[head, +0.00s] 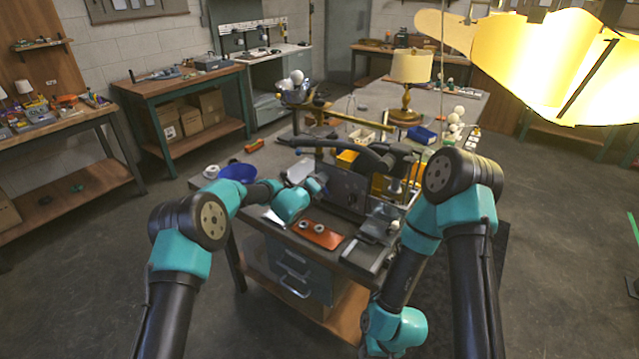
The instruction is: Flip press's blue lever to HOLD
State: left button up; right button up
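The press (345,186) is a dark grey machine at the near side of the middle workbench, with a black curved arm above it. A small blue tip (299,151) shows at the left end of a dark bar over the press; I cannot tell whether it is the blue lever, nor which setting the lever is at. My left gripper (316,187) is small in the head view, at the left side of the press. Whether its fingers are open, or touch anything, cannot be made out. My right arm bends down in front of the bench's right side; its gripper does not show.
An orange-brown tray (319,235) with small round parts lies at the bench's front edge. A blue bowl (238,173) stands at left. A brass lamp (408,85), a blue bin (423,135) and white bulbs are behind. A large glowing yellow shade (540,60) fills the upper right.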

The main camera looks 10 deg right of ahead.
pick_arm(q)
jog(key=shift+a+r, duration=0.1)
jog(key=shift+a, duration=0.1)
jog(key=v, duration=1.7)
jog(key=shift+s, duration=0.2)
jog(key=shift+d, duration=0.1)
jog(key=s+a+f+m+g+y, duration=0.2)
jog(key=s+a+f+m+g, duration=0.3)
jog(key=s+f+m, duration=0.35)
jog(key=s+a+f+m+g+y, duration=0.1)
jog(key=s+a+f+m+g, duration=0.35)
jog(key=s+f, duration=0.65)
jog(key=s+a+f+m+g+y, duration=0.1)
jog(key=s+a+f+m, duration=0.3)
jog(key=s+a+m, duration=0.4)
jog(key=s+a+f+m+g+y, duration=0.1)
jog(key=s+a+f+m+y, duration=0.2)
jog(key=s+a+m, duration=0.5)
jog(key=a+f+m, duration=0.1)
jog(key=a+m, duration=0.1)
jog(key=m, duration=0.6)
jog(key=shift+a+y, duration=0.2)
jog(key=shift+y, duration=0.2)
